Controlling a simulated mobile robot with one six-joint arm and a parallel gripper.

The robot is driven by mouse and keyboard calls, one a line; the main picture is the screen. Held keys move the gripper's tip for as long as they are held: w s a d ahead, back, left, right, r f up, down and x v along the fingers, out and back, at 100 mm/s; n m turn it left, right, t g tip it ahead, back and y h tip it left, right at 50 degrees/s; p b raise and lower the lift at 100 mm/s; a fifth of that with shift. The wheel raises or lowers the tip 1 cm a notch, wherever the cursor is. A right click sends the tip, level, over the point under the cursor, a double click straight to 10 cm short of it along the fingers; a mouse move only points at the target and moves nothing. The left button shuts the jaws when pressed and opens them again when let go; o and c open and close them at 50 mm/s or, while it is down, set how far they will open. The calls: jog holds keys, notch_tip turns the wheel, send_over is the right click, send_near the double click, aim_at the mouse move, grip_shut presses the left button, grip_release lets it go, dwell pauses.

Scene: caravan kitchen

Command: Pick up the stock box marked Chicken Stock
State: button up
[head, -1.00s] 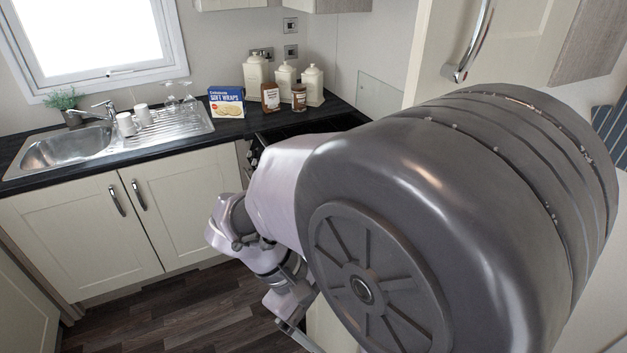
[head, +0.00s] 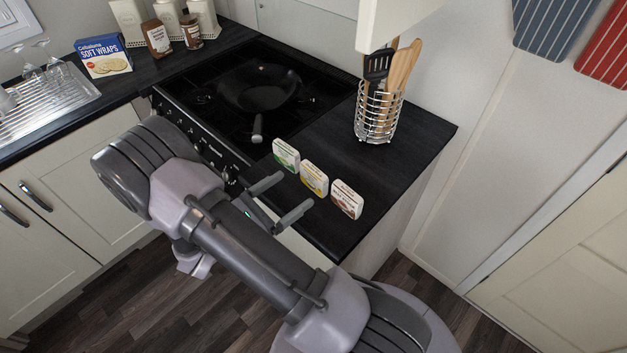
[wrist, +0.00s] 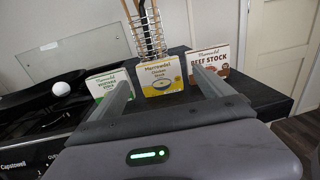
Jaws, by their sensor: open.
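The Chicken Stock box (head: 314,179) is a small white box with a yellow front, standing upright on the dark worktop between two similar boxes. In the wrist view the yellow box (wrist: 161,77) faces me, between the finger lines. The green stock box (head: 286,155) stands to its left and the Beef Stock box (head: 346,199) to its right. My gripper (head: 295,191) is open and empty at the worktop's front edge, its fingers pointing toward the yellow box. The fingers seem short of the box; the exact gap cannot be told.
A wire utensil holder (head: 377,112) stands behind the boxes. The black hob (head: 225,80), with a pan (head: 262,91) on it, lies to the left. The worktop right of the boxes is clear.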

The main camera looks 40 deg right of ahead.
aim_at(310, 175)
jog(key=d+b, duration=0.1)
jog(key=d, duration=0.4)
jog(key=shift+w+d+b, duration=0.2)
jog(key=shift+d+b, duration=0.1)
jog(key=shift+b, duration=0.05)
jog(key=shift+r, duration=0.1)
jog(key=c, duration=1.2)
